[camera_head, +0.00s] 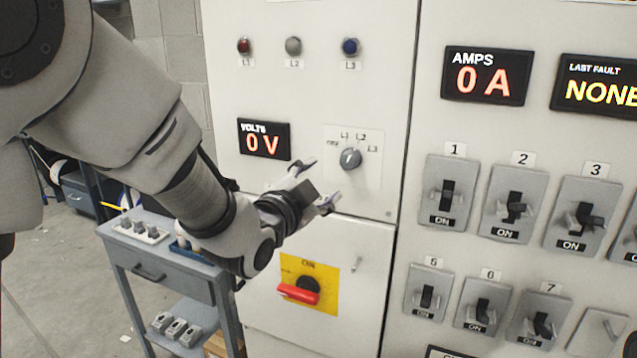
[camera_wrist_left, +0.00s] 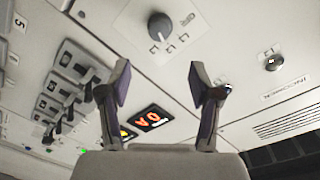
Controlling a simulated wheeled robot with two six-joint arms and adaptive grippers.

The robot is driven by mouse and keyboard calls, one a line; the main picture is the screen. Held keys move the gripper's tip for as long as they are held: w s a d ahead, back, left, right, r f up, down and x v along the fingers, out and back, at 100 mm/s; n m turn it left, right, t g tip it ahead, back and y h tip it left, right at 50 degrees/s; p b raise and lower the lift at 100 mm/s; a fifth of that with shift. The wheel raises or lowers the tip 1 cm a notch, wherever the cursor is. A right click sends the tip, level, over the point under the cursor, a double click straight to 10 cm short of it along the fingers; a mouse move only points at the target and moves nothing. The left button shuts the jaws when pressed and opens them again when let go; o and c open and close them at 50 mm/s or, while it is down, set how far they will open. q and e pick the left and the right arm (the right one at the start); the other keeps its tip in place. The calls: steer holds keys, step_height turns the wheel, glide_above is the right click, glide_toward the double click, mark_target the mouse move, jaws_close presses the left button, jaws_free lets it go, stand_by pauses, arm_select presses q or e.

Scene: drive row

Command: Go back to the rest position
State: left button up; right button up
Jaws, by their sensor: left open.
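My left gripper (camera_head: 318,184) is open and empty in front of the white cabinet door (camera_head: 235,190) in the head view. It is just below the grey selector knob (camera_head: 350,158) and right of the VOLTS display (camera_head: 264,140), which reads 0 V. In the left wrist view the two fingers (camera_wrist_left: 160,95) stand wide apart with nothing between them. The selector knob (camera_wrist_left: 160,26) also shows there, beyond the fingertips. I cannot tell the exact gap to the panel. My right gripper is not in view.
A red-handled switch on a yellow plate (camera_head: 320,268) is below the gripper. Breaker switches (camera_head: 515,205) fill the right panel, with an AMPS display (camera_head: 485,76) above reading 0 A. A grey cart (camera_head: 180,283) stands at lower left, beneath my left arm.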

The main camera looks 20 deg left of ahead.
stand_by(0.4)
arm_select(q)
steer(key=s+a+f+n+g+b, duration=0.1)
steer(key=s+f+g, duration=0.2)
steer(key=f, duration=1.1)
steer(key=s+f+g+b, duration=0.1)
steer(key=s+f+g, duration=0.15)
steer(key=f, duration=1.05)
steer(key=s+a+f+n+g+b, duration=0.15)
steer(key=f+g, duration=0.25)
steer(key=f, duration=1)
steer(key=s+f+n+g, duration=0.2)
steer(key=s+f, duration=0.3)
steer(key=s, duration=0.3)
steer(key=s+f+n+g+y, duration=0.1)
steer(key=s+f+n+g, duration=0.2)
steer(key=s+f, duration=0.3)
steer(key=s+f+n+g+b, duration=0.1)
steer(key=s+f+n+g, duration=0.2)
steer(key=s, duration=0.9)
step_height(320, 180, down, 3)
steer(key=shift+a+y, duration=0.3)
steer(key=shift+a, duration=0.1)
